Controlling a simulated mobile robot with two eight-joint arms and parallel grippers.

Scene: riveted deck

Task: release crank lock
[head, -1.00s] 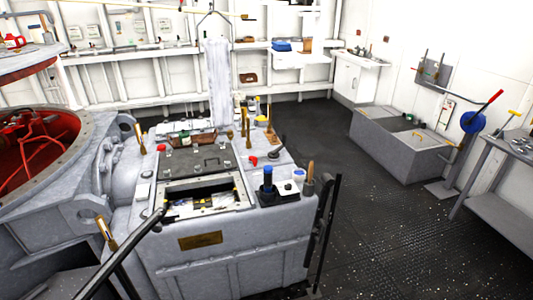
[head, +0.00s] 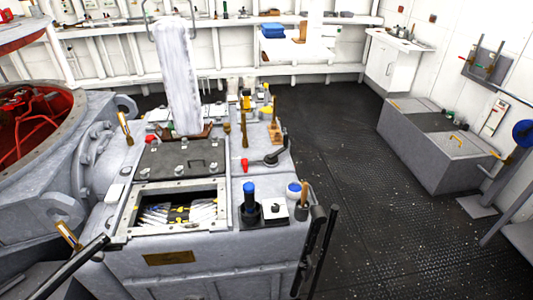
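A grey console (head: 190,262) stands in front of me in the head view. On its right top part is a dark crank-like lever (head: 275,157) with a rounded knob. A small red piece (head: 245,165) sits just left of it. I cannot tell which part is the crank lock. Neither of my grippers shows in the view, and nothing is seen touching the console's controls.
The console has an open bay (head: 180,213) with parts inside, a dark lid (head: 183,158), and a blue-topped black cylinder (head: 249,200). A black rail (head: 318,255) stands at its right front. A grey chest (head: 435,145) is at right. Dark floor (head: 345,180) between is clear.

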